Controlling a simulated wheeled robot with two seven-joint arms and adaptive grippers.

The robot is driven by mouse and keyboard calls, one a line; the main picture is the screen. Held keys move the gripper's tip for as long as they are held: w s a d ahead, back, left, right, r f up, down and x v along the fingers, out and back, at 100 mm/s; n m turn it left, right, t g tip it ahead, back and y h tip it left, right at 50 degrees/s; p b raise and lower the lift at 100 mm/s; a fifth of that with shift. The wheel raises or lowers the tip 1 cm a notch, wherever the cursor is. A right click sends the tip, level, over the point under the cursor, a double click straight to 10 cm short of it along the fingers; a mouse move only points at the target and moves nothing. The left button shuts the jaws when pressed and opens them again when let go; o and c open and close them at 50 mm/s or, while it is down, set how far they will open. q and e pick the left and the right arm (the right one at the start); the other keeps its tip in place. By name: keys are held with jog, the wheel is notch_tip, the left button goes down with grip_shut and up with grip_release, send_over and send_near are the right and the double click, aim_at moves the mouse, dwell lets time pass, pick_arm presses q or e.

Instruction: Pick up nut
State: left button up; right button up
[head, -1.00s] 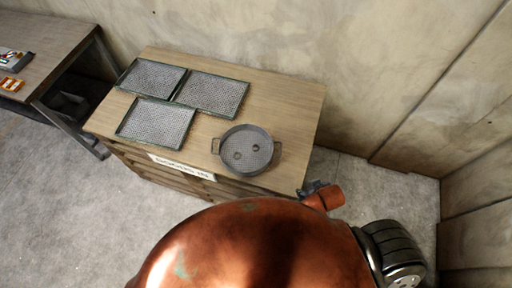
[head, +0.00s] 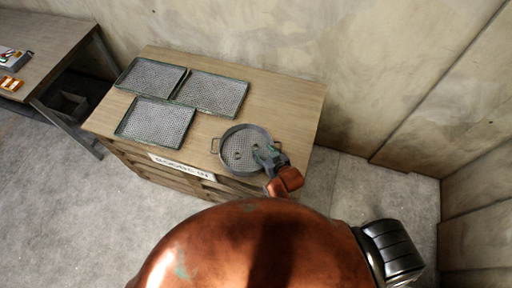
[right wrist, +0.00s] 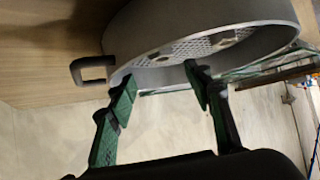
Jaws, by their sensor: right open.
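A round grey pan (head: 228,163) with a mesh floor and two handles sits on the wooden cabinet top. One small nut (head: 237,155) lies on its floor left of centre. A second nut (head: 256,146) lies close to my right gripper's fingers and is partly hidden. My right gripper (head: 262,154) is over the right part of the pan with nothing visible between its fingers. In the right wrist view, the open fingers (right wrist: 158,76) reach to the pan's rim (right wrist: 245,14), with small dark nuts beyond, too small to tell clearly. My left gripper is not in view.
Several mesh trays (head: 213,92) lie left of the pan on the cabinet top (head: 282,98). The cabinet top is bare to the pan's right and behind it. A wall stands close behind. Another table (head: 50,40) is at far left.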

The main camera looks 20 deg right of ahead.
aim_at(256, 146)
jog(key=shift+f+b+x, duration=0.2)
jog(key=shift+b+x, duration=0.15)
jog(key=shift+x, duration=2.85)
jog(key=shift+s+a, duration=0.2)
jog(key=shift+s, duration=0.05)
jog(key=shift+c, duration=0.5)
grip_shut()
